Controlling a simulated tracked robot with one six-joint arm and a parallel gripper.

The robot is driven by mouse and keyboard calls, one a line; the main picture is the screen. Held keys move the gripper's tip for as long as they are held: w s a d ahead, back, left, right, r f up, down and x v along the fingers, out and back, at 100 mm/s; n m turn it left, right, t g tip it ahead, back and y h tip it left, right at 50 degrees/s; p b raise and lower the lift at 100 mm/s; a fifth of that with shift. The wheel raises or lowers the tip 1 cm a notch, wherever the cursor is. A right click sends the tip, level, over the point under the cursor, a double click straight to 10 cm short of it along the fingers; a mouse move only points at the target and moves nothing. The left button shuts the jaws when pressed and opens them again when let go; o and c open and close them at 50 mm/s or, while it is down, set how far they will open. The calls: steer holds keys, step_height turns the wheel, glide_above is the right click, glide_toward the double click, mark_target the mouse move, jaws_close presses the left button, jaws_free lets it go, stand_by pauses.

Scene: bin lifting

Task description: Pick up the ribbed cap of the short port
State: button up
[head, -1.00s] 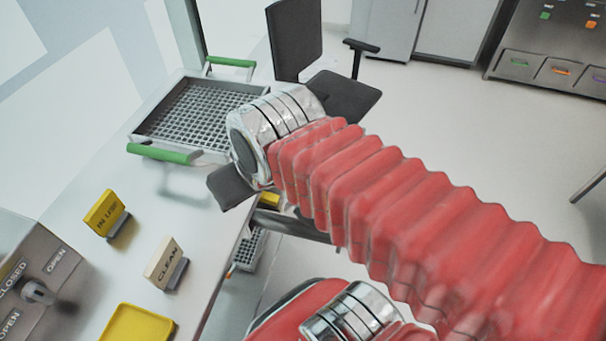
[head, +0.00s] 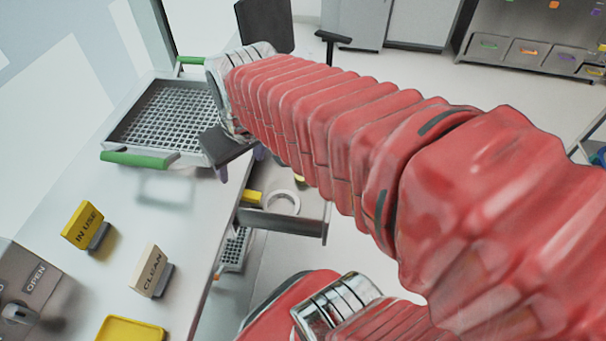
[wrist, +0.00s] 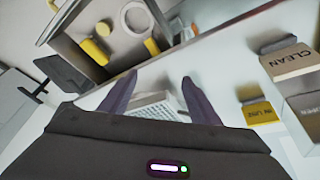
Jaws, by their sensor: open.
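I cannot make out a ribbed cap or a short port in either view. My gripper shows in the wrist view (wrist: 158,84) with two dark purple fingers spread apart and nothing between them. A pale grid surface shows beyond the fingers. An open drawer (head: 318,234) under the table holds a white ring (head: 284,202) and a yellow item (head: 250,196). The wrist view shows this drawer (wrist: 112,68) with several yellow items and the ring (wrist: 137,18).
A wire basket (head: 112,140) with green handles stands on the table. A yellow IN USE sign (head: 82,225), a CLEAN sign (head: 150,268), a yellow tray (head: 130,330) and a grey box marked OPEN (head: 35,278) stand nearer. A dark chair (head: 264,25) is behind my arm.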

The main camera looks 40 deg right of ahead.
steer(key=w+d+f+g, duration=0.1)
steer(key=d+f, duration=0.4)
steer(key=d, duration=0.5)
steer(key=w+d+f+m+g, duration=0.1)
steer(key=w+d+f, duration=0.1)
steer(key=d+f, duration=0.4)
steer(key=d, duration=0.4)
steer(key=shift+d+f, duration=0.15)
steer(key=shift+f, duration=0.05)
steer(key=shift+w+d+f, duration=0.1)
steer(key=shift+w+f, duration=0.1)
steer(key=shift+f, duration=1.2)
steer(key=shift+w+a+f, duration=0.1)
steer(key=shift+w+f, duration=0.15)
steer(key=shift+f, duration=1.2)
steer(key=shift+w+d+f, duration=0.1)
steer(key=shift+w+f, duration=0.1)
steer(key=shift+f, duration=1.2)
steer(key=shift+f, duration=0.1)
steer(key=shift+w+d+f, duration=0.1)
steer(key=shift+w+f, duration=0.05)
steer(key=shift+f, duration=1.1)
steer(key=shift+w+f, duration=0.15)
steer(key=shift+f, duration=1.1)
steer(key=shift+c, duration=0.5)
steer(key=c, duration=1)
